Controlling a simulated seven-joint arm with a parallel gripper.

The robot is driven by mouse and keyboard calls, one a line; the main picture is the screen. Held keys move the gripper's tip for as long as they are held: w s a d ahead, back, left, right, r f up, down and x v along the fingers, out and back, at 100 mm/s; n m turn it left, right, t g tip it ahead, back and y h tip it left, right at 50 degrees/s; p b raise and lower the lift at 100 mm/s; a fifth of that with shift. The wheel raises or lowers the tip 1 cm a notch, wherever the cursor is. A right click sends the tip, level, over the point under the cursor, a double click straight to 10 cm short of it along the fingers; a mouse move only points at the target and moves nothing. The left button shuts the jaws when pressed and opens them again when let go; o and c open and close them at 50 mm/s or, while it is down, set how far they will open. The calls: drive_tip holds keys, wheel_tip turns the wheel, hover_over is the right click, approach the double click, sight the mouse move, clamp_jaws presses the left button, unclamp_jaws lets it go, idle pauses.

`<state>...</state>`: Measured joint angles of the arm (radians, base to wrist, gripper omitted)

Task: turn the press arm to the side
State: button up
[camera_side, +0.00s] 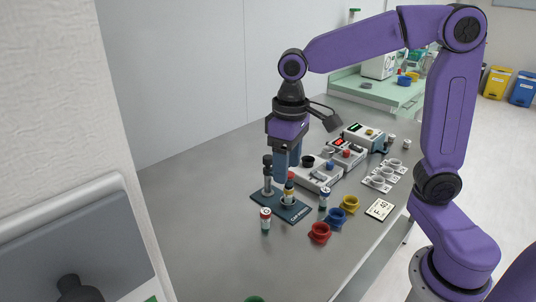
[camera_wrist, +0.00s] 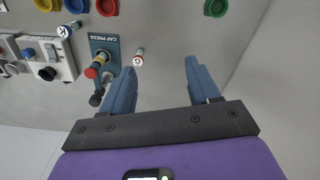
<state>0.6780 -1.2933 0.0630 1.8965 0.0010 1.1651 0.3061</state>
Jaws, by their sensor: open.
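The cap press (camera_side: 294,213) is a dark blue plate lettered CAP PRESS, on the grey table; it also shows in the wrist view (camera_wrist: 112,45). A dark-topped post (camera_side: 268,176) stands at its left end. A vial with an orange-yellow upper part (camera_side: 289,190) stands on the plate. The press arm cannot be made out clearly; my fingers cover part of that area. My gripper (camera_side: 287,173) points down, above and behind the plate. In the wrist view my gripper (camera_wrist: 159,65) is open with nothing between its fingers; the press is left of them, its black knob (camera_wrist: 95,99) beside the left finger.
A red-capped vial (camera_side: 265,220) stands just in front of the press, and another vial (camera_side: 324,199) to its right. Red (camera_side: 319,233), blue (camera_side: 336,217) and yellow (camera_side: 350,203) cups stand nearby. White devices (camera_side: 318,177) sit behind. The table's left part is clear.

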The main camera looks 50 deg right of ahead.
drive_tip(key=w+d+r+m, duration=0.1)
drive_tip(key=w+d+m, duration=0.15)
drive_tip(key=w, duration=0.35)
drive_tip(key=w+d+r+m, duration=0.1)
drive_tip(key=w+d+m, duration=0.1)
drive_tip(key=w+m, duration=0.35)
drive_tip(key=m, duration=0.5)
hover_over(268, 156)
wheel_tip(268, 156, down, 16)
drive_tip(key=shift+s+a+f, duration=0.1)
drive_tip(key=shift+a+f, duration=0.05)
drive_tip(key=shift+f, duration=0.05)
clamp_jaws()
